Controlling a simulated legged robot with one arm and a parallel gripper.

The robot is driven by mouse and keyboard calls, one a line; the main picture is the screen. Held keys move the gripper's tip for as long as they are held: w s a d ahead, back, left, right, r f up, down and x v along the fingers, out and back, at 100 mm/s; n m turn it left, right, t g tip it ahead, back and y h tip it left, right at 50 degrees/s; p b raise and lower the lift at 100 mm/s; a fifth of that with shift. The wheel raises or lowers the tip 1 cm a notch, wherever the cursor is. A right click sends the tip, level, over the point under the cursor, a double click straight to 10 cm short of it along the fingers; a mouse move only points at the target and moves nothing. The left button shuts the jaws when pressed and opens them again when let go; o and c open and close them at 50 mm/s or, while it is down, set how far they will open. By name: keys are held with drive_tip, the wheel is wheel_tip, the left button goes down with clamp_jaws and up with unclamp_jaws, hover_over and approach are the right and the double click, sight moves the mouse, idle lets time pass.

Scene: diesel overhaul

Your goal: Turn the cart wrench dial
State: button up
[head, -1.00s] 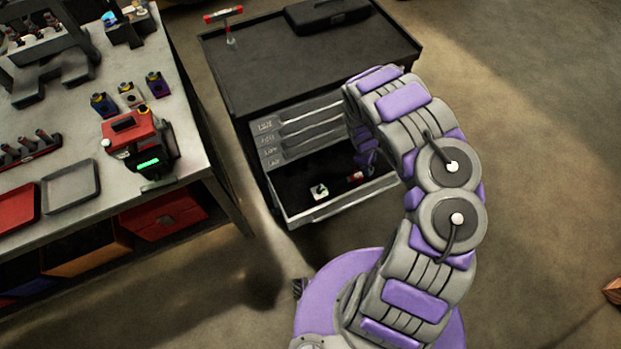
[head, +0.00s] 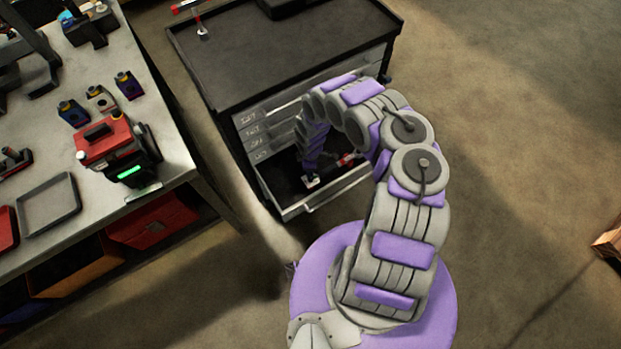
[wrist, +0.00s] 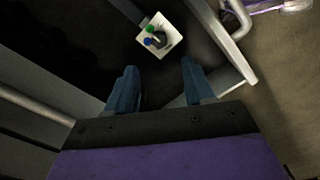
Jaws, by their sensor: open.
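A small white square plate with a dark round dial (wrist: 158,38) shows in the wrist view, with a green and a blue spot on it. It lies in the open bottom drawer of the black cart. In the head view the white plate (head: 311,182) shows at the drawer's front, partly covered by my gripper. My gripper (wrist: 159,66) is open and empty, reaching down into the drawer. In the wrist view the dial lies just beyond the two blue fingers, roughly centred between them, with no visible contact.
A red-and-dark tool (head: 347,160) lies in the drawer (head: 325,196) to the right of the plate. The black cart top (head: 280,55) is above. A workbench (head: 100,205) with a red-topped device (head: 105,140) stands left.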

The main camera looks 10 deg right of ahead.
sight(311, 179)
drive_tip(key=f+b, duration=0.1)
drive_tip(key=f, duration=0.2)
drive_tip(key=f+b, duration=0.1)
drive_tip(key=f, duration=0.2)
drive_tip(key=f+b, duration=0.2)
drive_tip(key=f, duration=0.2)
drive_tip(key=shift+d, duration=0.25)
drive_tip(key=shift+a+f, duration=0.1)
drive_tip(key=shift+a, duration=0.3)
drive_tip(key=shift+c, duration=0.3)
drive_tip(key=shift+d, duration=0.3)
drive_tip(key=c, duration=0.9)
drive_tip(key=shift+a, duration=0.1)
clamp_jaws()
